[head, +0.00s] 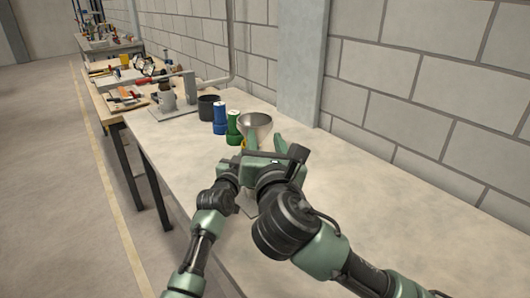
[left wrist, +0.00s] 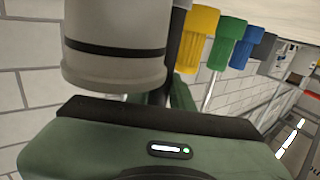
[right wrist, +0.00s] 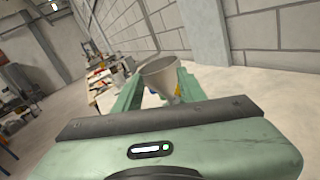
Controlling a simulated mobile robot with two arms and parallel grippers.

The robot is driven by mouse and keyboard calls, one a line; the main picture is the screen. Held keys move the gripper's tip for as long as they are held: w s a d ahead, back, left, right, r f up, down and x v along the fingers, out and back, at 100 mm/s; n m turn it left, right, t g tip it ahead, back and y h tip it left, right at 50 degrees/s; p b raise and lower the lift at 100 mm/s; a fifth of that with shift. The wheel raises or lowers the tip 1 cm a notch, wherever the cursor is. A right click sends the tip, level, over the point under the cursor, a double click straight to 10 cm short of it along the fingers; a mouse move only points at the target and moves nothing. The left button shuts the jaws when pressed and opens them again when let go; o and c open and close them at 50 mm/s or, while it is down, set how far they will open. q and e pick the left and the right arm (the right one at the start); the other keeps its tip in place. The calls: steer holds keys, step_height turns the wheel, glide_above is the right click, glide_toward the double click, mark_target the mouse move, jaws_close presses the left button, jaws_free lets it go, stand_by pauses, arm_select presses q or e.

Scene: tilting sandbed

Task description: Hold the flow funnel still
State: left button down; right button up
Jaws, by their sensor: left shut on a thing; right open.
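The flow funnel (head: 255,122), a grey metal cone with a wide mouth, stands upright over the bench just beyond my right gripper (head: 266,145). My right gripper is open. In the right wrist view the funnel (right wrist: 160,74) shows between its two green fingers; I cannot tell whether they touch it. My left gripper (head: 228,170) is low beside the right one and partly hidden by it. The left wrist view shows a pale grey cylinder with a black band (left wrist: 115,45) close against the left gripper, which is shut on it. The cylinder hides most of the left fingers.
The bench (head: 400,210) is clear at right, along the block wall.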

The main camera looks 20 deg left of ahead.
arm_select(q)
steer(key=c, duration=1.1)
jaws_free()
steer(key=shift+c, duration=0.2)
